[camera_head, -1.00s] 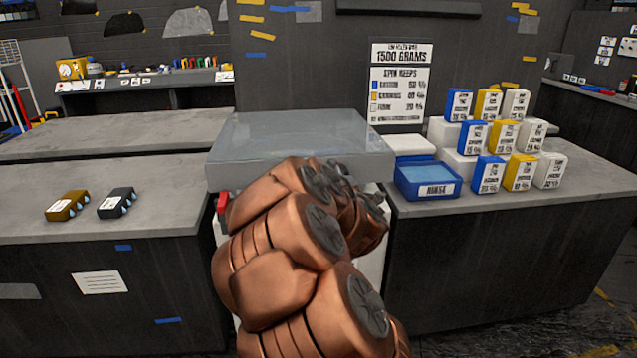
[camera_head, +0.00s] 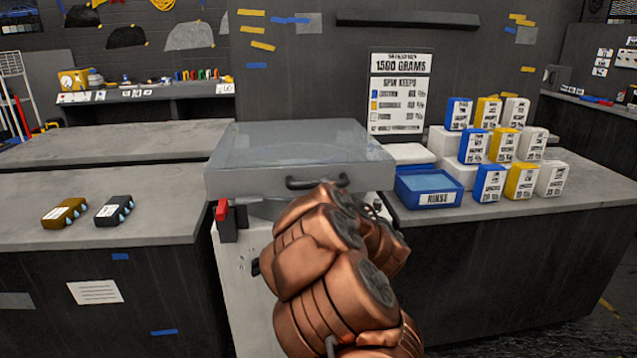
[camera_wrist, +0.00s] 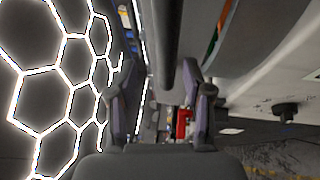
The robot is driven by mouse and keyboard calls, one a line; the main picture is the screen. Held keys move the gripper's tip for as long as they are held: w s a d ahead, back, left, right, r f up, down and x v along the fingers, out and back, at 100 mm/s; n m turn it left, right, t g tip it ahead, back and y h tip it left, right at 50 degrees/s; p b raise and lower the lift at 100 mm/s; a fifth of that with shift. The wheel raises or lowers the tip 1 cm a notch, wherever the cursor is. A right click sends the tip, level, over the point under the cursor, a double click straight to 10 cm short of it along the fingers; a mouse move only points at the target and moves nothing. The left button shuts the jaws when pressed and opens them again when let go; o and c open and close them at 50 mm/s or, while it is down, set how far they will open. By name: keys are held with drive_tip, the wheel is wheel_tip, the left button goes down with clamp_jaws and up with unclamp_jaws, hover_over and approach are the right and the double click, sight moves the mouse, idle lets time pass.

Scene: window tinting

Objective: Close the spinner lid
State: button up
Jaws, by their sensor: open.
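The spinner lid (camera_head: 290,145) is a pale grey, see-through slab over the white spinner body (camera_head: 240,270) in the head view. It looks near level, with part of a grey drum showing under its front edge. Whether it is fully down I cannot tell. A dark bar handle (camera_head: 317,182) is on its front face. My copper arm hides part of the spinner's front and my gripper in the head view. In the wrist view my gripper (camera_wrist: 160,75) is open, its fingers apart, with a dark bar, apparently the handle (camera_wrist: 166,40), between them; contact is unclear.
A red latch-like part (camera_head: 223,210) is at the spinner's front left. Left counter (camera_head: 160,215) carries two small labelled blocks. Right counter (camera_head: 500,213) holds a blue rinse tray (camera_head: 400,190) and several labelled bottles. A wall sign (camera_head: 400,90) stands behind.

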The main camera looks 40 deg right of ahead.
sight(317, 182)
drive_tip(key=shift+x, duration=2.35)
clamp_jaws()
